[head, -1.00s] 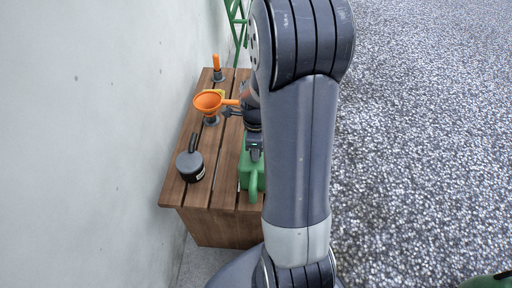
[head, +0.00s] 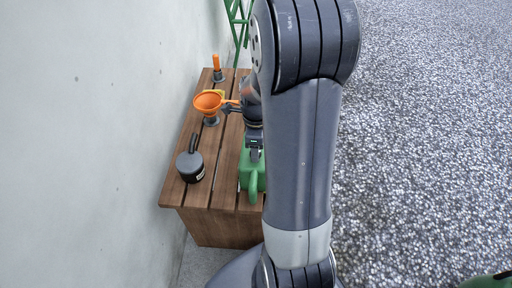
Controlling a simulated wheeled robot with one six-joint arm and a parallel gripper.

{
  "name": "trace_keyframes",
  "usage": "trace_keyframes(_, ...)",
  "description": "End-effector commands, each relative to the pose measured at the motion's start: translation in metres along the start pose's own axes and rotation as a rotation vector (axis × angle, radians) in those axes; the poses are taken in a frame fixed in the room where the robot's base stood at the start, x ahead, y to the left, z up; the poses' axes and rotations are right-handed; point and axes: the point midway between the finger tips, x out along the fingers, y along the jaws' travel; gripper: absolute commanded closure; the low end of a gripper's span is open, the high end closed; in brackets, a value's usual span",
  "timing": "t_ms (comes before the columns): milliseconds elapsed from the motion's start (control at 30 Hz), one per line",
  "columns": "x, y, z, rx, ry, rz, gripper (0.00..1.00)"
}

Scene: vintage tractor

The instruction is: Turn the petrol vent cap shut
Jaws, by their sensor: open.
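A green petrol can (head: 253,184) stands on the slatted wooden bench, partly hidden behind my arm. Its vent cap cannot be made out; my gripper and arm cover the top of the can. My gripper (head: 255,152) is over the far part of the can, seen small and from behind. Its jaws are open, and whether they touch anything cannot be told.
The wooden bench (head: 196,195) stands along a pale wall. On it are an orange funnel (head: 207,102), a black round pot with a handle (head: 190,165) and an orange-handled tool (head: 217,66). A green metal frame (head: 238,25) is behind. Open gravel floor (head: 430,140) lies to the right.

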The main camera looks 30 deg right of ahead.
Motion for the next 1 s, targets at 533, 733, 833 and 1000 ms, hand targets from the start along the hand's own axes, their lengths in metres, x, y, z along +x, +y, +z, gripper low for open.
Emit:
trace_keyframes(533,-0.091,0.0,0.0,0.0,-0.001,-0.002,0.48)
trace_keyframes(733,-0.095,0.0,0.0,0.0,0.0,-0.001,0.48)
trace_keyframes(833,-0.094,0.0,0.0,0.0,0.0,-0.001,0.48)
trace_keyframes(1000,-0.091,0.0,0.0,0.0,0.0,0.0,0.48)
